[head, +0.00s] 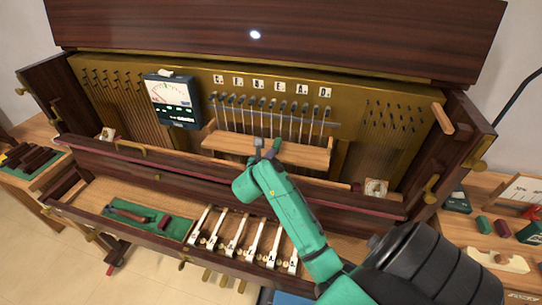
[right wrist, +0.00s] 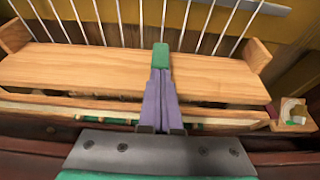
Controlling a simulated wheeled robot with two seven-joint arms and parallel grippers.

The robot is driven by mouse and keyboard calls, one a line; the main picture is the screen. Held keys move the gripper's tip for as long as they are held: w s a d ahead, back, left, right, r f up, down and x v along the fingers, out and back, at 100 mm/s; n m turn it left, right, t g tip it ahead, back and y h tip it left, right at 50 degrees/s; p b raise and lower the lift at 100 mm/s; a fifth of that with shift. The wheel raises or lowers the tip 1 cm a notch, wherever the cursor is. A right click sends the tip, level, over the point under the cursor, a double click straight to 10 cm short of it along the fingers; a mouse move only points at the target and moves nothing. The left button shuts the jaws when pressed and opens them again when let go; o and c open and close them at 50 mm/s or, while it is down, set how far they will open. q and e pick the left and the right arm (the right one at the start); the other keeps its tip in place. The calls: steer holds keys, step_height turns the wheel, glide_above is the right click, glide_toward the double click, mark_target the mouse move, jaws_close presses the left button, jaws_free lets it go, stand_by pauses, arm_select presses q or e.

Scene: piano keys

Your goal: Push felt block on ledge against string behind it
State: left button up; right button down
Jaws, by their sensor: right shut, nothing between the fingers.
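A small green felt block (right wrist: 161,55) stands on the wooden ledge (right wrist: 80,70) in the right wrist view, near its back edge. A pale string (right wrist: 163,20) rises directly behind the block; whether they touch cannot be told. My right gripper (right wrist: 161,73) is shut and empty, its purple fingers pointing at the front of the block. The fingertips are at or very close to the block's near face. In the head view my right gripper (head: 266,150) reaches over the middle of the ledge (head: 225,143), and the fingers are small there. My left gripper is not in view.
The ledge has raised wooden ends, one at right (right wrist: 258,54). A meter (head: 172,100) stands left of the strings. Below are several white keys (head: 234,237) and a green mat (head: 160,220) with tools. A side table (head: 495,240) at right holds blocks.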

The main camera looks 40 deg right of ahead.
steer(key=shift+w+d, duration=0.8)
steer(key=shift+d, duration=0.35)
steer(key=shift+s+a+r, duration=0.15)
steer(key=shift+s+a, duration=0.1)
steer(key=shift+a, duration=0.15)
steer(key=f+p+v, duration=0.1)
steer(key=p+v, duration=0.2)
steer(key=v, duration=0.4)
steer(key=shift+s+a, duration=0.15)
steer(key=shift+a, duration=0.05)
steer(key=shift+f, duration=0.15)
